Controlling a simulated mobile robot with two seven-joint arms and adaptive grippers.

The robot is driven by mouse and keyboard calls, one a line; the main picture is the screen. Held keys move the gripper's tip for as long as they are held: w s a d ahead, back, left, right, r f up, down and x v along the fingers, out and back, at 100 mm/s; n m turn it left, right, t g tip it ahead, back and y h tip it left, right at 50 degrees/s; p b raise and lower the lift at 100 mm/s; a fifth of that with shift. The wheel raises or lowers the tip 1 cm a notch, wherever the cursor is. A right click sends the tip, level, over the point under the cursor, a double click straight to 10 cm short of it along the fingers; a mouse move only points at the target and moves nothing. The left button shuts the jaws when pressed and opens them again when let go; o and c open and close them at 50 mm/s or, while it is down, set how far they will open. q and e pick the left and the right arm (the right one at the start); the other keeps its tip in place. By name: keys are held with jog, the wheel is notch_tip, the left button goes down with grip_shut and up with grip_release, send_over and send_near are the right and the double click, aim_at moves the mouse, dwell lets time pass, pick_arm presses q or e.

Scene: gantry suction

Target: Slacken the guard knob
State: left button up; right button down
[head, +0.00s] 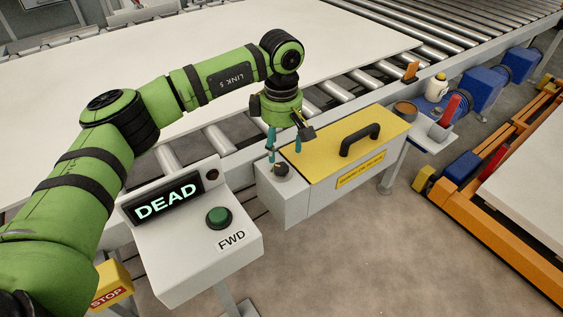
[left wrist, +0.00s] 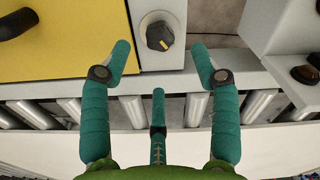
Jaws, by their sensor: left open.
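The guard knob (head: 281,170) is a small black knob on the pale grey box end (head: 285,200) beside the yellow guard cover (head: 320,140). My left gripper (head: 284,152), green with teal fingers, is open and hangs just above the knob. In the left wrist view the fingertips of my left gripper (left wrist: 161,52) stand wide apart, one to each side of the knob, with a third finger lower in the picture. I see no contact with the knob. My right gripper is out of view.
The cover has a black handle (head: 360,138). In front left stands a grey console with a DEAD display (head: 166,200) and a green FWD button (head: 219,216). Behind are rollers and a large white board (head: 220,40). A small shelf (head: 432,137) holds several items at the right.

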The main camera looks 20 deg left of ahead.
aim_at(281, 166)
pick_arm(q)
notch_tip(281, 166, down, 4)
jog(key=shift+f+p, duration=0.1)
jog(key=shift+p, duration=0.25)
notch_tip(281, 166, down, 2)
jog(key=shift+f, duration=0.1)
jog(key=shift+w+f, duration=0.1)
jog(key=shift+w, duration=0.05)
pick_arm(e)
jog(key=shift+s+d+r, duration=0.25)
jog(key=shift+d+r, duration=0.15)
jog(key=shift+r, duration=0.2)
pick_arm(q)
jog(key=c, duration=1.1)
jog(key=shift+c, duration=0.2)
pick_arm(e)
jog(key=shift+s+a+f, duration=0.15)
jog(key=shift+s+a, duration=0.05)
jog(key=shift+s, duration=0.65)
